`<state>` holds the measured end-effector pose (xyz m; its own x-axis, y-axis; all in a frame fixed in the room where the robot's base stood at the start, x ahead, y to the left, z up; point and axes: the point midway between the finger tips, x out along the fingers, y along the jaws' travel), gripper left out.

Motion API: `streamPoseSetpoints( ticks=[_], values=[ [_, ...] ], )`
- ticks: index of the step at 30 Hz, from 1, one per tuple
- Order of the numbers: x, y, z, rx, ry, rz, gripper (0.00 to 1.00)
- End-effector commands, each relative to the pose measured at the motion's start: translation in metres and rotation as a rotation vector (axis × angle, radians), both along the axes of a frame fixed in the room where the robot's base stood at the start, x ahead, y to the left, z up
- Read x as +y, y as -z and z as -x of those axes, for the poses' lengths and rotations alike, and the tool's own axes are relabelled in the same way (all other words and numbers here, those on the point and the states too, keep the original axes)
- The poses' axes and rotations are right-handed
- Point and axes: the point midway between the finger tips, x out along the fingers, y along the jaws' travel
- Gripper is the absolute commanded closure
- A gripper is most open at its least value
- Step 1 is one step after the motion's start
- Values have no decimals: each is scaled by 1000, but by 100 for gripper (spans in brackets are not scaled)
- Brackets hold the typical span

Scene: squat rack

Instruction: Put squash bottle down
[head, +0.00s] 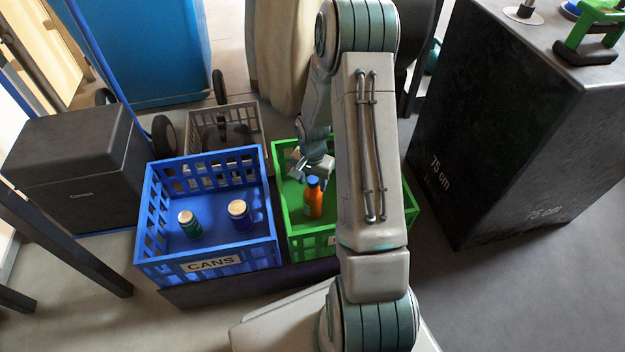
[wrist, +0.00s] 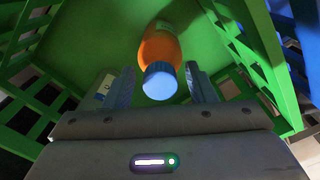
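The squash bottle (head: 314,203) is orange with a blue cap and is inside the green crate (head: 295,240), looking upright. In the wrist view the bottle (wrist: 160,45) shows with its cap toward me, over the green crate floor. My gripper (head: 312,170) is at the bottle's top, inside the crate's outline. In the wrist view my gripper (wrist: 158,88) has its fingers apart, one on each side of the cap, with a gap visible on both sides. The bottle's base contact with the crate floor is hard to see.
A blue crate (head: 215,262) labelled CANS stands to the left with two cans (head: 189,224) in it. A grey crate (head: 252,120) stands behind. A dark 75 cm box (head: 520,130) is at the right. My arm hides part of the green crate.

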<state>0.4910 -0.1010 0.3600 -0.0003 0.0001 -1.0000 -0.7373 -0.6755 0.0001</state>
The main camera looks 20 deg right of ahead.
Motion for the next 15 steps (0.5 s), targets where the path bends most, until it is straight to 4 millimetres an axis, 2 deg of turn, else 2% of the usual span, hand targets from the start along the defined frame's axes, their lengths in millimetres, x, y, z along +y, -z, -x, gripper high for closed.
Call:
streamPoseSetpoints(
  ticks=[5,7,15],
  values=[
    [0,-5,0,0,0,0,49],
    [0,-13,-1,-2,0,1,49],
    [0,-72,-1,-4,0,2,49]
  ],
)
